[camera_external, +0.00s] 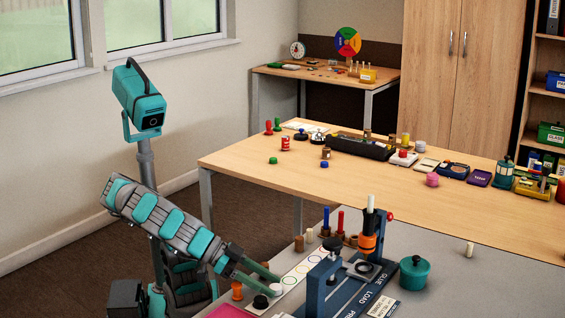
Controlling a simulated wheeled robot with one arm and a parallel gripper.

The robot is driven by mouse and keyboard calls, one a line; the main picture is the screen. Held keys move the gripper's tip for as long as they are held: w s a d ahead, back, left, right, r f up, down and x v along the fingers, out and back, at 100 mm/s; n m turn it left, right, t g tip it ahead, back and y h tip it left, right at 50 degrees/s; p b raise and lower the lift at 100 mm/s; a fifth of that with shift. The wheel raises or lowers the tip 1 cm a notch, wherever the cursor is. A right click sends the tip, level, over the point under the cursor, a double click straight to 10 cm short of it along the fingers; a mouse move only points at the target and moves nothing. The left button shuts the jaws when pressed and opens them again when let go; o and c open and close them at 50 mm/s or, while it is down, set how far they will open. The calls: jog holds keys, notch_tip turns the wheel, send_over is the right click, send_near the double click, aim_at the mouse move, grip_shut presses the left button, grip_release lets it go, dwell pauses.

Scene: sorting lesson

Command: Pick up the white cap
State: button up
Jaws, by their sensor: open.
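A small white round piece (276,289), which looks like the white cap, sits on the grey table near its left front edge. My gripper (268,281) is low over the table, just up and left of the white piece. Its teal fingers are apart, with nothing visible held between them. The fingertips are very close to the white piece; I cannot tell whether they touch it. A black round piece (260,302) sits just below and left of the white one.
An orange spool (237,290) stands left of the fingers. A white strip with coloured rings (303,269) lies behind the white piece. A blue press (325,280) stands close on the right, with a teal pot (414,272) beyond it. The wooden table (370,190) is behind.

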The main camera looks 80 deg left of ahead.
grip_shut()
dwell(0.3)
jog(key=shift+r, duration=0.1)
dwell(0.4)
